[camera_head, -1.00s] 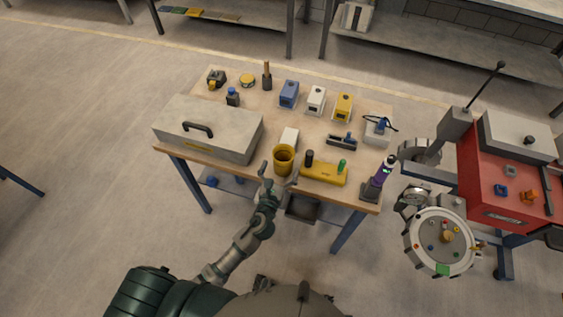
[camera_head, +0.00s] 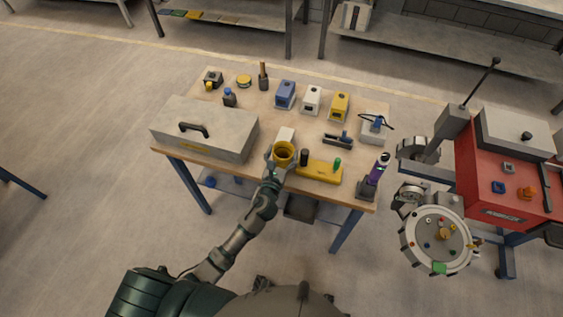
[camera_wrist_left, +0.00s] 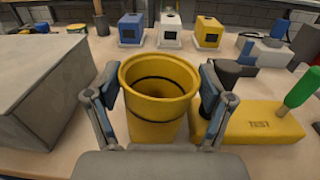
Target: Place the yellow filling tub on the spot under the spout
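The yellow filling tub (camera_head: 283,153) stands upright near the front edge of the wooden table, with its open top up. It fills the middle of the left wrist view (camera_wrist_left: 158,112). My left gripper (camera_head: 279,161) is around the tub, one finger on each side. In the wrist view its fingers (camera_wrist_left: 158,92) are spread, with their pads close beside the tub's walls; firm contact does not show. The tub's far lower side is hidden. I cannot pick out the spout or the spot under it with certainty. My right gripper is not in view.
A grey case (camera_head: 205,129) stands left of the tub. A yellow TEST block (camera_head: 319,172) with black and green knobs lies close on the right. A red machine (camera_head: 508,180) with a round disc (camera_head: 437,240) stands right of the table.

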